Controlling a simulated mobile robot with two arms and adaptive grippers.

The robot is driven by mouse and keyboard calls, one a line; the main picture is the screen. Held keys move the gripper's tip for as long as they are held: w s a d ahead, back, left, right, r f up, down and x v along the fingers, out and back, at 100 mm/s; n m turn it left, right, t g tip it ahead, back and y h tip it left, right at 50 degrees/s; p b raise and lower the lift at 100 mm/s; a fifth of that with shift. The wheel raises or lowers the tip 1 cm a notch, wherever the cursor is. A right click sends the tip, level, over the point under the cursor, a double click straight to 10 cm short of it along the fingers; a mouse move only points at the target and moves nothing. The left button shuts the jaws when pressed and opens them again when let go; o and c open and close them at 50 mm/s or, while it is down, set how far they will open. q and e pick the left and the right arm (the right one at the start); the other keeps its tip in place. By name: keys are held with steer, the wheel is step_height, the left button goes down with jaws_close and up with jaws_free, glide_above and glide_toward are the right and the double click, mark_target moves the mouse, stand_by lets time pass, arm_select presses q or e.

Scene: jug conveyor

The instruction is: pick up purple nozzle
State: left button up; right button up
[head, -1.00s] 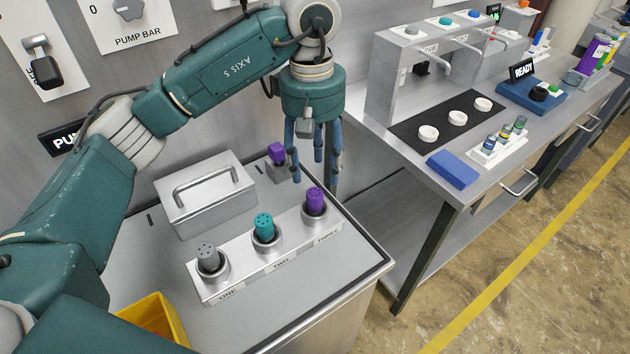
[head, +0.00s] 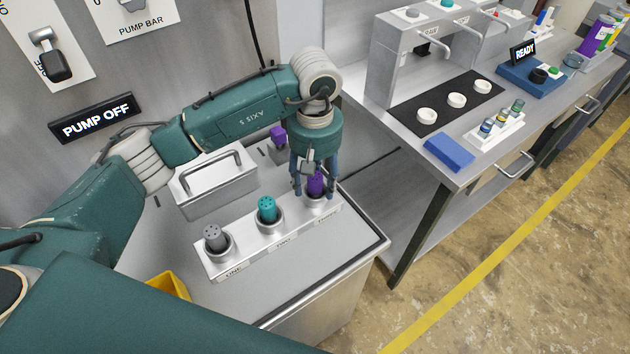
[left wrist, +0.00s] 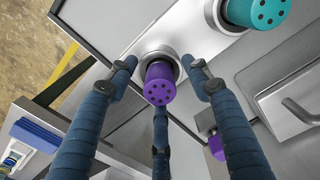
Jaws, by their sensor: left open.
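The purple nozzle (head: 316,184) stands upright in the socket marked THREE at the right end of the metal nozzle holder (head: 245,262). My left gripper (head: 315,192) points down over it, with its blue fingers spread around the nozzle. In the left wrist view the purple nozzle (left wrist: 160,84) shows between the open fingers of the left gripper (left wrist: 158,95), and I see no finger clearly touching it. A teal nozzle (head: 267,209) stands in the middle socket and a grey one (head: 214,237) in the socket marked ONE. My right gripper is not in view.
A lidded metal box with a handle (head: 215,186) stands behind the holder. A small purple-topped part (head: 278,136) stands behind my gripper, near the wall. A yellow bin (head: 168,285) is at the front left. A second bench (head: 440,160) stands to the right across a gap.

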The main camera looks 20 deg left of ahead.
arm_select(q)
jaws_close()
steer(key=shift+w, duration=0.1)
